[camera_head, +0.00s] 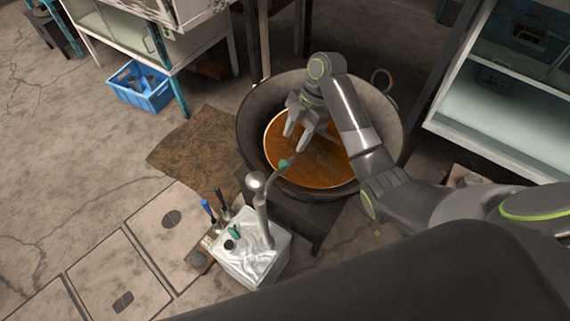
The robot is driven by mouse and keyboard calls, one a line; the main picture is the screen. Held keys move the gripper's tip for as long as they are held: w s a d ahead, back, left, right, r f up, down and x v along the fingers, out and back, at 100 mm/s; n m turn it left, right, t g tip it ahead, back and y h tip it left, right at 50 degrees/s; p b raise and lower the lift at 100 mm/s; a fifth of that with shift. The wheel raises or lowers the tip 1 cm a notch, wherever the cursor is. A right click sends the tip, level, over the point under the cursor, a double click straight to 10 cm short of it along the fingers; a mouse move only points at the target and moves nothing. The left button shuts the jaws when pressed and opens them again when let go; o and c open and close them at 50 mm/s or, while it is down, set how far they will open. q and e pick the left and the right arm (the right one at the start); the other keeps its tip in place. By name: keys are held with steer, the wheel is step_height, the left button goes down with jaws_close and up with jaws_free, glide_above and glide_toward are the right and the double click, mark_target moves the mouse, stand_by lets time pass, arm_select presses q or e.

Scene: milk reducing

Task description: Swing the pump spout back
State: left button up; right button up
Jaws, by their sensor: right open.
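The pump (258,196) is a grey metal post with a rounded head, standing upright on a white, box-like container (240,262). Its thin spout (275,171) reaches up and right from the post, and its green tip (284,163) lies over the near left rim of a large dark pan (384,119). The pan holds orange-brown liquid (315,166). My right gripper (294,143) is open and empty above the liquid, with its fingers pointing down, a little beyond the spout tip and apart from it in the picture. My left gripper is not in view.
Blue- and black-handled tools (207,208) stand beside the white container. A brown mat (200,148) lies left of the pan. A blue crate (141,86) sits at the upper left. A shelf unit (490,105) stands at the right. Floor at left is mostly clear.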

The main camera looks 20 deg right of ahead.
mark_target(284, 162)
steer(key=x, duration=0.9)
steer(key=shift+c, duration=0.4)
jaws_close()
